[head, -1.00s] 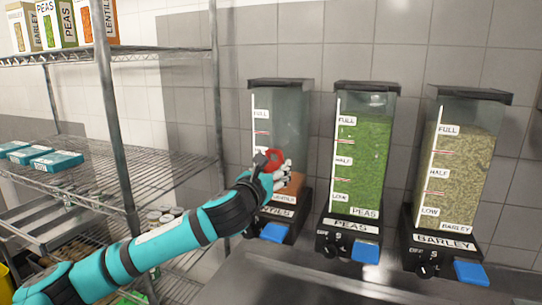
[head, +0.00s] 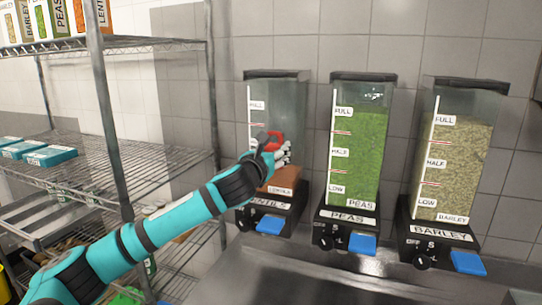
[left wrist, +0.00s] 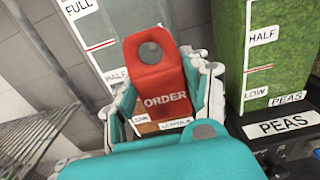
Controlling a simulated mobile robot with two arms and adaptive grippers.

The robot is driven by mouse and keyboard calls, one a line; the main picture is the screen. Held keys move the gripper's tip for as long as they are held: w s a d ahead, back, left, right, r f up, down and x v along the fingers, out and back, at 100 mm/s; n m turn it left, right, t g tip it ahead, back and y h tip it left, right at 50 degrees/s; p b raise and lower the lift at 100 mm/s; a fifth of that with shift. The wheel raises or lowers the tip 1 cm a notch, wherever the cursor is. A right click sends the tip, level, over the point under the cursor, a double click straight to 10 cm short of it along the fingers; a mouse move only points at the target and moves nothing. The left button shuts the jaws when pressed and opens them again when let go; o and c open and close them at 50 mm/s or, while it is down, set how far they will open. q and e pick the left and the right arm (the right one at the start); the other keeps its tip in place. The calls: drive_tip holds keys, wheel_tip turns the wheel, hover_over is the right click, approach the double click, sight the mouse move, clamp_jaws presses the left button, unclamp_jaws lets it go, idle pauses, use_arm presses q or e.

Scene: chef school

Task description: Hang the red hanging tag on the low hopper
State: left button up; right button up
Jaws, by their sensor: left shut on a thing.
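The red tag (head: 276,138) is held by my left gripper (head: 275,152), in front of the lentils hopper (head: 290,105). In the left wrist view the red tag (left wrist: 160,82) stands up between the fingers, with a round hole at its top and "ORDER" on its face. My left gripper (left wrist: 165,100) is shut on its lower part. The lentils hopper's orange-brown contents (head: 285,178) are near the bottom, so it is the low one. The gripper hides part of its front, and I cannot tell whether the tag touches it. My right gripper is not in view.
The peas hopper (head: 358,150) and the barley hopper (head: 455,165) stand to the right, both much fuller. A wire shelf rack (head: 100,165) with boxes is at the left. The metal counter (head: 330,280) in front of the hoppers is clear.

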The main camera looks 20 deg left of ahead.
use_arm(q)
drive_tip(key=shift+w+d+f+p, duration=0.15)
drive_tip(key=shift+w+f, duration=0.15)
drive_tip(key=shift+w, duration=1.15)
drive_tip(key=shift+w+a+f+p, duration=0.15)
drive_tip(key=shift+w+f, duration=0.1)
drive_tip(key=shift+w, duration=1.15)
drive_tip(key=shift+d+f, duration=0.1)
drive_tip(key=o, duration=1)
